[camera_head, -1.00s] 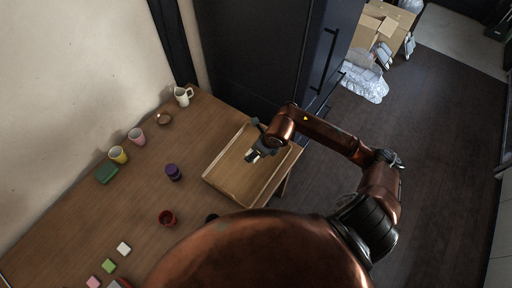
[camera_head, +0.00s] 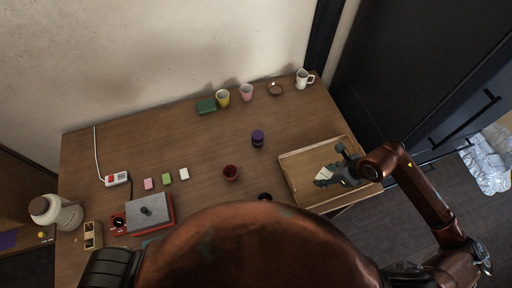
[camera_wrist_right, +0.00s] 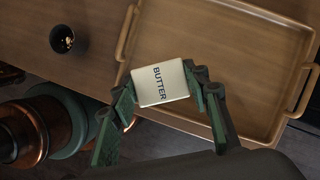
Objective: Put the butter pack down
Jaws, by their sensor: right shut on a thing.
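The butter pack (camera_wrist_right: 160,84) is a small cream block marked BUTTER. My right gripper (camera_head: 329,175) holds it between its two dark green fingers, and it also shows in the wrist view (camera_wrist_right: 165,92). In the head view the cream pack (camera_head: 325,173) is small and partly covered by the gripper. It is over the wooden tray (camera_head: 298,188) at the table's right end. In the wrist view the pack overlaps the tray's near left corner. I cannot tell how high above the tray it is. My left gripper is out of view.
The tray's floor is otherwise bare. A dark cabinet (camera_head: 420,70) stands right.

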